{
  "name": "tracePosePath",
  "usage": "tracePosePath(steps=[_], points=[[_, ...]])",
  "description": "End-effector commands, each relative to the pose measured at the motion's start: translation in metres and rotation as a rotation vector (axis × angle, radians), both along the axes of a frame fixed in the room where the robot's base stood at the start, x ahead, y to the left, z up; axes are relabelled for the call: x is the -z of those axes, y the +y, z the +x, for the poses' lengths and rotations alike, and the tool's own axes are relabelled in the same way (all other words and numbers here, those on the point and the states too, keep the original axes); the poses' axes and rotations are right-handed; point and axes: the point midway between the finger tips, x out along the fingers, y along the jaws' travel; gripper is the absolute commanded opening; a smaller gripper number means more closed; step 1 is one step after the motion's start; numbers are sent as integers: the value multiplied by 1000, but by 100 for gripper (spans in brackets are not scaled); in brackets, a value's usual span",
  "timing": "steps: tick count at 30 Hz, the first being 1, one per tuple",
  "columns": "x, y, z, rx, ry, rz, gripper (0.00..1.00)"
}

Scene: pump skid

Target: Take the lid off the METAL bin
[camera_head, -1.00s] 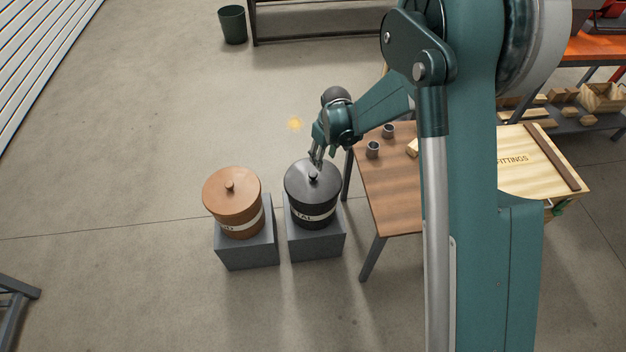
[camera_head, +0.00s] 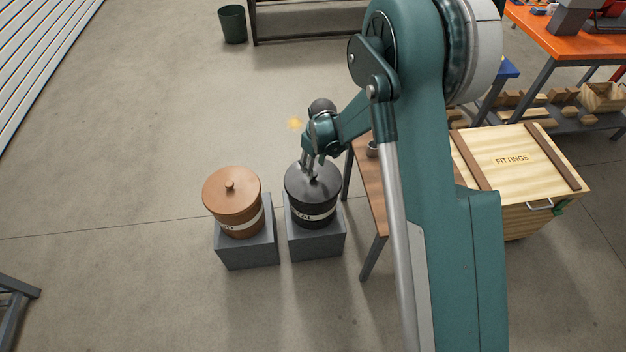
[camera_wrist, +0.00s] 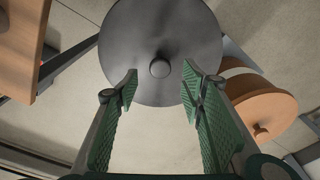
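The METAL bin (camera_head: 316,212) is dark grey with a white label band, of which "TAL" shows. It stands upright on a grey block. Its dark lid (camera_head: 325,186) is on, and the lid also shows in the wrist view (camera_wrist: 160,30). The lid's round knob (camera_wrist: 160,68) is between my fingers' directions, a little beyond the fingertips. My gripper (camera_head: 309,172) is just above the lid at its upper left. In the wrist view my gripper (camera_wrist: 160,85) is open, with green ribbed pads on both sides and nothing between them. Whether it touches the lid I cannot tell.
An orange-brown bin with a knobbed lid (camera_head: 232,190) stands close on the left on its own grey block (camera_head: 247,250). A wooden table (camera_head: 370,190) with a small cup (camera_head: 372,149) is close on the right. A FITTINGS crate (camera_head: 515,165) stands farther right.

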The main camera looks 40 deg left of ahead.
Motion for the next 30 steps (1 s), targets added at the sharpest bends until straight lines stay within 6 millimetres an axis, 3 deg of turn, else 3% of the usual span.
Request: tracePosePath(steps=[4, 17, 30], points=[[10, 1, 0, 0, 0, 0, 40], [14, 2, 0, 0, 0, 0, 40], [57, 6, 0, 0, 0, 0, 40]])
